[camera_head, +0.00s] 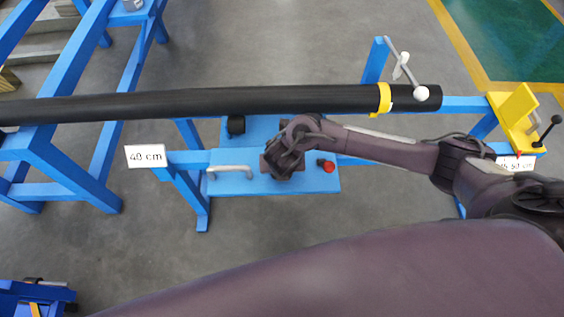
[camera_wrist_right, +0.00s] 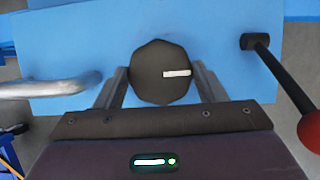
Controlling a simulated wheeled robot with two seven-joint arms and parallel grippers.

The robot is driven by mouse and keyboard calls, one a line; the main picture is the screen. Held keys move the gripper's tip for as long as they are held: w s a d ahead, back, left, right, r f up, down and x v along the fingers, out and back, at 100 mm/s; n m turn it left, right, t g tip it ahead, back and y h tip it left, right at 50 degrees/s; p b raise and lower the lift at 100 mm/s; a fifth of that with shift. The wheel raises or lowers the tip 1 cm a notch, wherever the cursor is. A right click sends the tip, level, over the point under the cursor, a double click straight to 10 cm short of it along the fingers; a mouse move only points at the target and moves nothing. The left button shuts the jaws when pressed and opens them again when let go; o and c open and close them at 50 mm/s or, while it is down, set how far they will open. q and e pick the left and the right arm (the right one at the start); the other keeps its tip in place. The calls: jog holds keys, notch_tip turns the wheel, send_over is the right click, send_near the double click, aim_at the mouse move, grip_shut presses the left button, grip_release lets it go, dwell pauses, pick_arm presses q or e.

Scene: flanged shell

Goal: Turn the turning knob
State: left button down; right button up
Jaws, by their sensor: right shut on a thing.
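The turning knob (camera_wrist_right: 158,72) is a dark, many-sided disc with a white mark that points to the right in the right wrist view. It sits on a light blue panel (camera_wrist_right: 215,30). My right gripper (camera_wrist_right: 161,85) has one finger on each side of the knob and is shut on it. In the head view my right arm reaches in from the right and its gripper (camera_head: 278,165) is over the blue panel, hiding the knob there. My left gripper is not in view.
A grey handle (camera_wrist_right: 55,88) is left of the knob, and a lever with a red ball (camera_wrist_right: 310,130) is right of it. A long black pipe (camera_head: 200,103) lies behind the panel. A white "40 cm" sign (camera_head: 146,156) stands at the left.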

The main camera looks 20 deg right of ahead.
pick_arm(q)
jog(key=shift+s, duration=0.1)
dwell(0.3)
pick_arm(e)
jog(key=o, duration=1)
jog(key=shift+r, duration=0.1)
jog(key=p+v, duration=0.3)
jog(key=v, duration=0.3)
jog(key=shift+s+a+r, duration=0.1)
jog(key=shift+r, duration=0.1)
jog(key=shift+s+r+p, duration=0.25)
jog(key=shift+r+p, duration=0.25)
jog(key=shift+p, duration=0.05)
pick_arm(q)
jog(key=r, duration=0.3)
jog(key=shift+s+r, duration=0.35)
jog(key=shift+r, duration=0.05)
